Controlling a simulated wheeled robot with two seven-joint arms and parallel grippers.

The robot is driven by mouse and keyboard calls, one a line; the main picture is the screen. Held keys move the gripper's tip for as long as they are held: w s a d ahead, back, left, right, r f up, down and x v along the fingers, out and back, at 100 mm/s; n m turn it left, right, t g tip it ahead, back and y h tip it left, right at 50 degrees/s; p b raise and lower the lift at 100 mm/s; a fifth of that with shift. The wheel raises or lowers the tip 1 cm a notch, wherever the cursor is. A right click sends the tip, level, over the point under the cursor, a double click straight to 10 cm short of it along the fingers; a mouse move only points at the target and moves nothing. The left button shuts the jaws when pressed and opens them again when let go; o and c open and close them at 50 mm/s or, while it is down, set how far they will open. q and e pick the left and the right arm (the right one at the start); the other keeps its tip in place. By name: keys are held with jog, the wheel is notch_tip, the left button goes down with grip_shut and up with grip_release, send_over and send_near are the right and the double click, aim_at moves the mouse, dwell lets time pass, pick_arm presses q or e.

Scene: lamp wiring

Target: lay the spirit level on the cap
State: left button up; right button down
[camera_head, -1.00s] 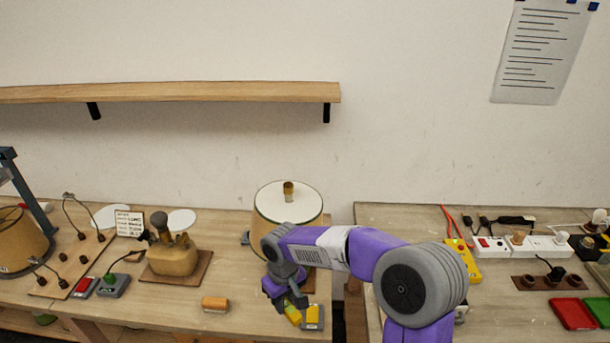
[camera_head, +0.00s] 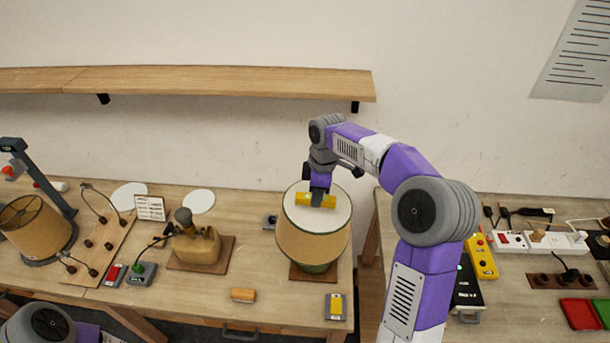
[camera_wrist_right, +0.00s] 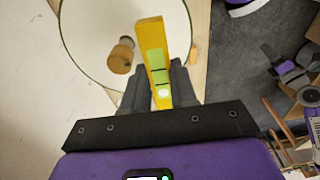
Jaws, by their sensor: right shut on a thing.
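The yellow spirit level (camera_head: 316,200) is held in my right gripper (camera_head: 319,188), over the white round cap (camera_head: 316,219) on top of the tan lamp shade (camera_head: 312,245). In the right wrist view the level (camera_wrist_right: 151,48) sticks out between the two dark fingers of the gripper (camera_wrist_right: 156,88), with its green vial facing the camera. The cap (camera_wrist_right: 88,35) lies behind it, and a brown knob (camera_wrist_right: 121,56) stands on the cap left of the level. I cannot tell whether the level touches the cap. My left gripper is out of view.
A grey tray with a yellow block (camera_head: 335,307) and an orange cylinder (camera_head: 243,295) lie at the table's front. A tan jug-like base (camera_head: 196,246) stands left of the lamp. A wooden shelf (camera_head: 200,82) is on the wall behind. A gap separates the two tables.

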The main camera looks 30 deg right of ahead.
jog(key=shift+s+r, duration=0.15)
jog(key=shift+r, duration=0.05)
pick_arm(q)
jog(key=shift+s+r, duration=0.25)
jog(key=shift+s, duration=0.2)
pick_arm(e)
jog(key=shift+s, duration=0.45)
jog(key=shift+s+f+b, duration=0.2)
jog(key=shift+f+b, duration=0.1)
jog(key=shift+f, duration=0.15)
notch_tip(320, 180, down, 2)
jog(key=shift+w+f+b, duration=0.1)
jog(key=shift+w+b, duration=0.05)
jog(key=shift+b, duration=0.55)
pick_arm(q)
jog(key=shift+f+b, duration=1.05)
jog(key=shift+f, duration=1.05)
pick_arm(e)
jog(key=shift+f, duration=1.7)
jog(key=c, duration=0.8)
grip_release()
jog(key=shift+r, duration=0.1)
